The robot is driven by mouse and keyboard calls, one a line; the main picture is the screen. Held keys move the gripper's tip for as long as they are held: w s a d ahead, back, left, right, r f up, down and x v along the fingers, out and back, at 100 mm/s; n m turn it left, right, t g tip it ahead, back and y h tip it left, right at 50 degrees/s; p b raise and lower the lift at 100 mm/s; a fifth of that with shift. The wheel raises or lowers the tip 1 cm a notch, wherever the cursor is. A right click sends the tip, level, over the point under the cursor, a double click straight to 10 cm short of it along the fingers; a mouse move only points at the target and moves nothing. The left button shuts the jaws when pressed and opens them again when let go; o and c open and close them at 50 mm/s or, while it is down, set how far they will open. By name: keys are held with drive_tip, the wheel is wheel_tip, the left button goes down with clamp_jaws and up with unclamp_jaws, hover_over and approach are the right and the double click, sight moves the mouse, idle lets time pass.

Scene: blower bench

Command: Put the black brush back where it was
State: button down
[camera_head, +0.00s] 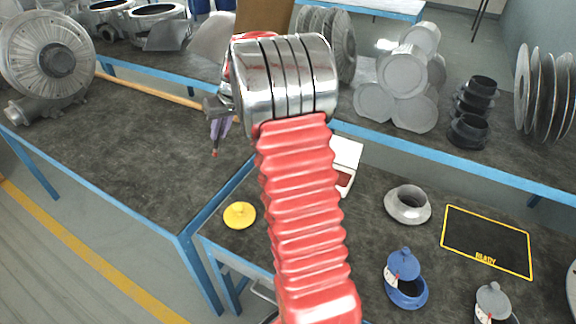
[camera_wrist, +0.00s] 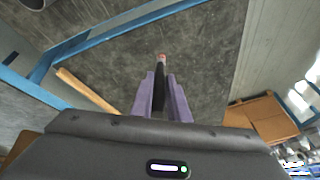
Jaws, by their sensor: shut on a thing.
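My gripper (camera_wrist: 161,82) has two purple fingers and is shut on the black brush (camera_wrist: 159,92). The brush is a narrow dark shape between the fingers, with a small reddish tip (camera_wrist: 162,57) beyond them. In the head view my gripper (camera_head: 218,132) is partly hidden behind my red arm, and it hangs over the dark bench top (camera_head: 150,135) left of the arm. The reddish tip also shows there, below the fingers (camera_head: 215,153). I cannot tell the gap between the tip and the bench surface.
A wooden rod (camera_head: 150,92) lies along the bench's back edge. A large metal blower housing (camera_head: 48,60) stands at left. A yellow lidded piece (camera_head: 240,214), a metal ring (camera_head: 408,204), a blue pot (camera_head: 406,285) and a yellow-edged black mat (camera_head: 487,243) are on the nearer bench.

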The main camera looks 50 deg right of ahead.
drive_tip(key=s+d+n, duration=0.1)
drive_tip(key=s+d, duration=0.2)
drive_tip(key=d, duration=0.3)
drive_tip(key=s+d+n+g, duration=0.1)
drive_tip(key=s+d, duration=0.3)
drive_tip(key=d, duration=0.3)
drive_tip(key=s+d+n+h, duration=0.1)
drive_tip(key=s+d, duration=0.2)
drive_tip(key=d, duration=0.4)
drive_tip(key=shift+s+d+f+g, duration=0.15)
drive_tip(key=shift+s+f+g, duration=0.15)
drive_tip(key=shift+f, duration=0.1)
drive_tip(key=shift+f, duration=2.5)
drive_tip(key=shift+f, duration=0.1)
drive_tip(key=shift+f, duration=2.4)
